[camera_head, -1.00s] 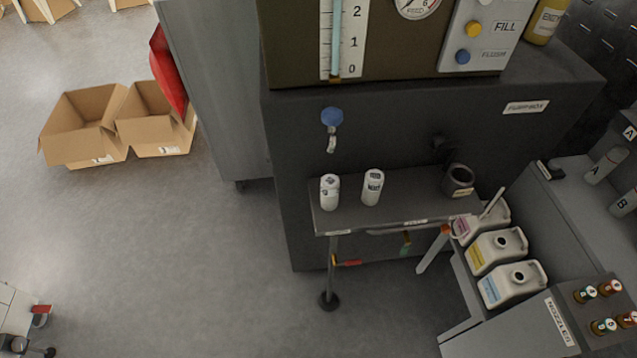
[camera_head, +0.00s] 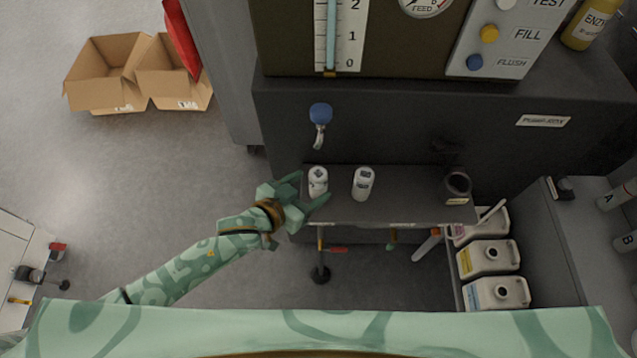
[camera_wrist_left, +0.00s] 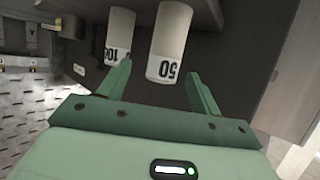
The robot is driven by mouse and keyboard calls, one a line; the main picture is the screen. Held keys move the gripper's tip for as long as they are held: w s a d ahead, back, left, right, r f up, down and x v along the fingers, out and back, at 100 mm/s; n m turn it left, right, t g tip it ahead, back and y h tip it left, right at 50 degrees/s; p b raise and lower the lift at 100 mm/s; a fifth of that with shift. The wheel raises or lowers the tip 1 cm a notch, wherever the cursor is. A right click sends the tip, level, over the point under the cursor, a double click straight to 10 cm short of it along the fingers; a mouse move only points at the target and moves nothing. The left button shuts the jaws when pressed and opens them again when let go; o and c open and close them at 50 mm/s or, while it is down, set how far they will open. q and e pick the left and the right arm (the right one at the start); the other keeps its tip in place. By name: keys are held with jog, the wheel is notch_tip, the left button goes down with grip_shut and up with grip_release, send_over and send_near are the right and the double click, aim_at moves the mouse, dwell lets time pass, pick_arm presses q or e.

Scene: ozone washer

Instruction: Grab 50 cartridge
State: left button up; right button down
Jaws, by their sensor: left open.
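The 50 cartridge (camera_wrist_left: 172,40) is a white cylinder with a black "50" band, seen upside down in the left wrist view. In the head view it is the left one of two white cartridges (camera_head: 317,182), upright on the grey shelf (camera_head: 410,207). My left gripper (camera_head: 314,186) is open beside it, its fingertips on either side of its near part. The wrist view also shows the open fingers (camera_wrist_left: 160,72) flanking the cartridge, with no clear contact. The 100 cartridge (camera_wrist_left: 119,35) stands beside it and also shows in the head view (camera_head: 362,184). My right gripper is not in view.
A dark cup (camera_head: 457,186) stands at the shelf's right end. A blue-knobbed tap (camera_head: 320,115) sits on the cabinet wall above. White jugs (camera_head: 488,258) stand at lower right. Cardboard boxes (camera_head: 105,78) lie on the floor at left. Floor left of the shelf is open.

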aim_at(323, 175)
pick_arm(q)
jog(key=shift+w+d+f, duration=0.3)
jog(key=shift+w+d, duration=0.1)
jog(key=shift+w, duration=0.1)
jog(key=b+x, duration=0.2)
jog(key=x, duration=0.3)
jog(key=shift+w+a, duration=0.15)
jog(key=shift+w, duration=0.1)
jog(key=shift+r, duration=0.15)
jog(key=c, duration=1.1)
